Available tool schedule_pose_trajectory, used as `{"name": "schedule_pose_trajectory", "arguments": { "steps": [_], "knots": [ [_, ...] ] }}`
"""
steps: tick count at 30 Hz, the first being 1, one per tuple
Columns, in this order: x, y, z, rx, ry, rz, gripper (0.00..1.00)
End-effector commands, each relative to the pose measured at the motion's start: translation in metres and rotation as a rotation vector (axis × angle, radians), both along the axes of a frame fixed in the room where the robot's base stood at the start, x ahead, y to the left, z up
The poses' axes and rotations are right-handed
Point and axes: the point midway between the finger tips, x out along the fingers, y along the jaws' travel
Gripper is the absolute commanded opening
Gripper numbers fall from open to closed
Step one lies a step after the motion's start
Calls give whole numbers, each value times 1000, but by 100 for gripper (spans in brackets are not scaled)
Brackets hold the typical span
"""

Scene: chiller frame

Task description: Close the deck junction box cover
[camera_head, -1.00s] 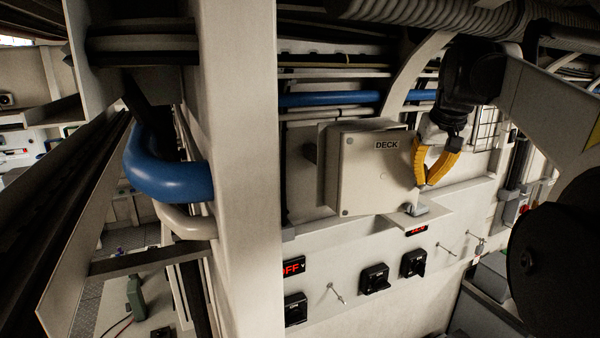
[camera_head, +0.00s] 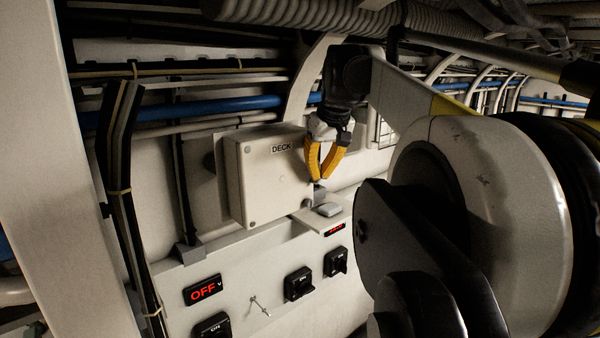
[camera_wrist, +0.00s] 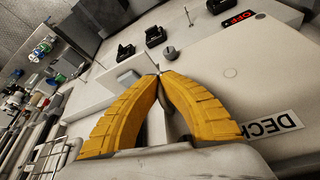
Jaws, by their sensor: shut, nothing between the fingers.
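The deck junction box (camera_head: 235,180) is a cream box on the wall in the head view. Its cover (camera_head: 270,190) carries a DECK label and corner screws. The cover looks flat against the box, though a small gap cannot be ruled out. In the wrist view the cover (camera_wrist: 250,75) fills the right side, with its label upside down. My gripper (camera_head: 322,177) has yellow fingers with their tips together, at the right edge of the cover. The fingertips also meet in the wrist view (camera_wrist: 158,76), beside the cover's edge. Whether they touch it is unclear.
A small shelf with a grey block (camera_head: 328,210) sits just below the gripper. Black rotary switches (camera_head: 299,284) and a red OFF display (camera_head: 203,290) are on the panel below. Blue pipe (camera_head: 250,104) and cables run above and behind the box. A post (camera_head: 40,150) stands left.

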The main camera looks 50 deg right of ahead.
Motion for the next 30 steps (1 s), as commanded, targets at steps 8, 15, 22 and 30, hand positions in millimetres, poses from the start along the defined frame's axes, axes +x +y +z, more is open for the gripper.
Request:
{"name": "schedule_pose_trajectory", "arguments": {
  "steps": [8, 15, 22, 30],
  "knots": [
    [2, -1, 1, -2, -5, 0, 30],
    [-1, 1, 6, -2, -5, 0, 30],
    [-16, 7, 46, -1, -5, -2, 30],
    [-36, 16, 96, -2, -5, 0, 30]
  ]
}}
